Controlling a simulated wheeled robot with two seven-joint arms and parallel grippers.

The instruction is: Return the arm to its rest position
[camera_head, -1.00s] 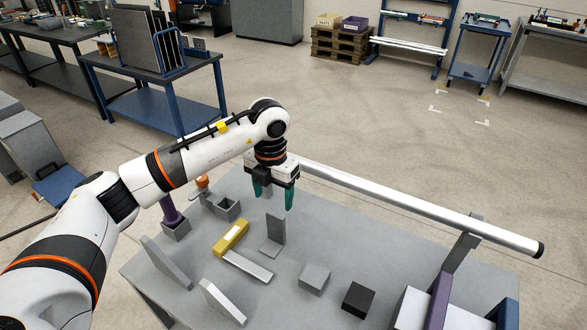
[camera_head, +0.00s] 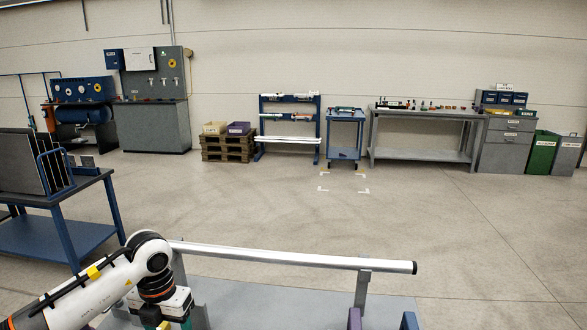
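My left arm (camera_head: 88,292) comes in at the bottom left of the head view, over the near grey table (camera_head: 260,298). Its gripper (camera_head: 173,322) points down at the bottom edge of the picture. The finger bases are apart, with a teal finger on the right side; the fingertips are cut off by the frame. I see nothing held in it. My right arm and gripper are out of view.
A long silver pipe (camera_head: 290,257) lies across supports along the table's far edge, just behind my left wrist. A blue-framed cart (camera_head: 60,235) with upright panels stands at the left. Open floor (camera_head: 440,235) lies beyond the table, with benches and racks along the wall.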

